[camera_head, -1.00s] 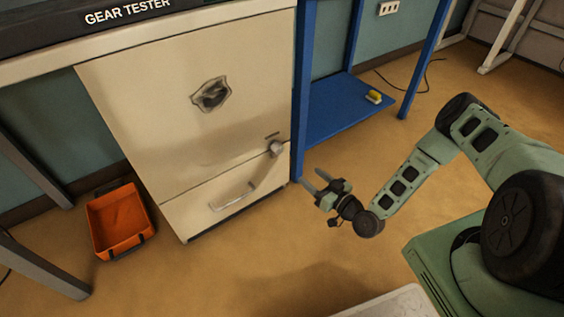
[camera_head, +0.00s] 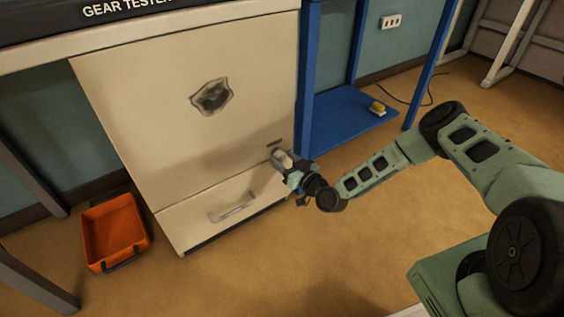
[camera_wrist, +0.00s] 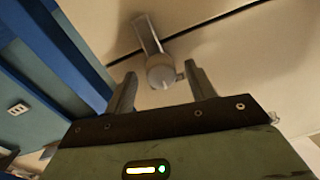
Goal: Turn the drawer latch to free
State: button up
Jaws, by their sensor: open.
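The drawer latch (camera_wrist: 161,70) is a grey round knob with a flat bar, on the cream cabinet front just above the drawer seam. In the wrist view it sits between and just beyond the fingertips of my gripper (camera_wrist: 160,82), which is open. The bar reaches from the knob across the dark seam. In the head view my gripper (camera_head: 284,166) is at the lower right of the cabinet and mostly hides the latch. The drawer (camera_head: 190,222) below has a silver bar handle (camera_head: 232,207) and looks closed.
A blue shelf frame (camera_head: 340,125) stands right beside the cabinet, close to my gripper, with a small yellow thing (camera_head: 377,108) on it. An orange crate (camera_head: 112,232) lies on the floor at the left. The floor in front of the drawer is clear.

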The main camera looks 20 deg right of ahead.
jog(key=shift+x, duration=0.85)
jog(key=c, duration=1)
jog(key=shift+o, duration=0.2)
